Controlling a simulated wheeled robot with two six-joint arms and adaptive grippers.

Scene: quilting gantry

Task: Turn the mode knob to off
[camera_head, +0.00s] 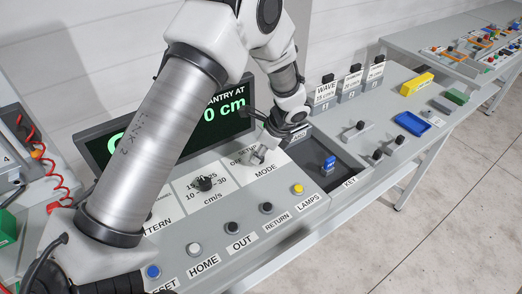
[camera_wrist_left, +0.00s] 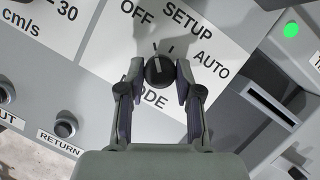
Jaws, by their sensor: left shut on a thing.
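The mode knob (camera_wrist_left: 159,70) is a small round black knob on a white panel lettered OFF, SETUP, AUTO and MODE. In the wrist view its pale pointer line points roughly up the picture, between the OFF and SETUP lettering; its exact setting is hard to tell. My left gripper (camera_wrist_left: 158,82) is shut on the knob, one finger on each side. My right gripper is not in view.
Beside the panel are a speed knob (camera_head: 204,183), buttons including a yellow lamps button (camera_head: 298,188), and a blue key piece (camera_head: 329,164) in a dark recess. A display (camera_head: 228,108) stands behind. A blue tray (camera_head: 412,123) lies farther right.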

